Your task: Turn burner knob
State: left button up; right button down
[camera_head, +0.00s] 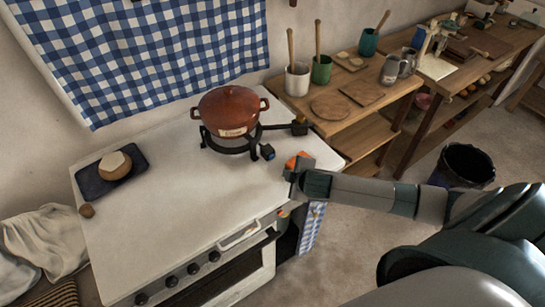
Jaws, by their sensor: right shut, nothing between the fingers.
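A black gas burner (230,146) stands on the white stove top (190,190), with a reddish-brown lidded pot (229,109) on it. A small dark knob with a bluish face (267,152) sits at the burner's front right. My right gripper (291,173) is over the right edge of the stove top, to the right of the knob and apart from it. It is shut and holds nothing. An orange piece (297,159) shows right at the gripper; I cannot tell what it is. My left gripper is out of view.
Several dark knobs (193,268) line the oven front. A dark board (110,172) with a round loaf (115,166) lies at the stove's left. A wooden shelf with utensil pots (321,69) stands at the right, and a dark bin (467,166) on the floor. The stove's front middle is clear.

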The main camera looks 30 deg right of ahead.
dwell(0.3)
jog(key=c, duration=1.4)
grip_release()
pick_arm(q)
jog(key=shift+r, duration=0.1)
pick_arm(e)
jog(key=shift+r, duration=0.15)
pick_arm(q)
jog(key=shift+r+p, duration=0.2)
jog(key=shift+p, duration=0.1)
pick_arm(e)
jog(key=shift+r, duration=0.15)
